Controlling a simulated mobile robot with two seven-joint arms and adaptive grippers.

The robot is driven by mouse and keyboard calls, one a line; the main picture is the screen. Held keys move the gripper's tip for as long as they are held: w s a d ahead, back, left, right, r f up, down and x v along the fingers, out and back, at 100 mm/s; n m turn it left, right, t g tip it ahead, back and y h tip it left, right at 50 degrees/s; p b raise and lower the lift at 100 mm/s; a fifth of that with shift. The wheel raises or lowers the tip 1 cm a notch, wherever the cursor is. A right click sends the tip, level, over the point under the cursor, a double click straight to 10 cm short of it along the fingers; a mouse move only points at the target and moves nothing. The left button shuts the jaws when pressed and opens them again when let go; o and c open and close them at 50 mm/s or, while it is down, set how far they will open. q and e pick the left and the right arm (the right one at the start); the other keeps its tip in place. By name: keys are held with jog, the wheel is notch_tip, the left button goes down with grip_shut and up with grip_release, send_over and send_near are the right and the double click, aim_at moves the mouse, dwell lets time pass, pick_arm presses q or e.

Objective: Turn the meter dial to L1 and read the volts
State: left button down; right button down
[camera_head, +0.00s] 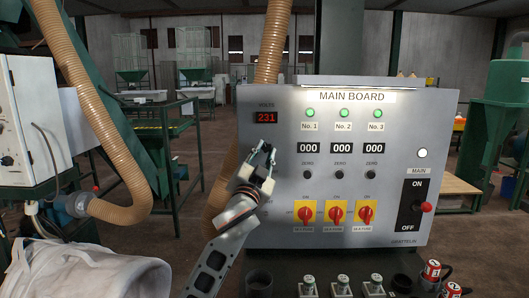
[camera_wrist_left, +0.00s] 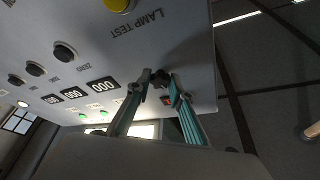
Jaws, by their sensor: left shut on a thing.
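The grey main board (camera_head: 430,150) stands ahead, with a red volts display (camera_head: 266,117) at its upper left reading 231. The display is a small red patch in the left wrist view (camera_wrist_left: 167,100). My left gripper (camera_head: 260,160) is at the board's left side, below the display. In the left wrist view its fingers are shut on the dark meter dial (camera_wrist_left: 160,78). The gripper hides the dial in the head view. The dial's position marks, L1 among them, cannot be read. My right gripper is in neither view.
Beside the gripper are three black zero knobs (camera_head: 340,175), counters reading 000 and lit green lamps (camera_head: 344,113). Below are yellow-and-red switches (camera_head: 335,212); a main on/off switch (camera_head: 411,205) is at right. A yellow lamp test button (camera_wrist_left: 119,5) is near. A ribbed hose (camera_head: 270,40) hangs behind.

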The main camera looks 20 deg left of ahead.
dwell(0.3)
pick_arm(q)
jog(key=c, duration=1.8)
grip_release()
jog(key=v, duration=1.2)
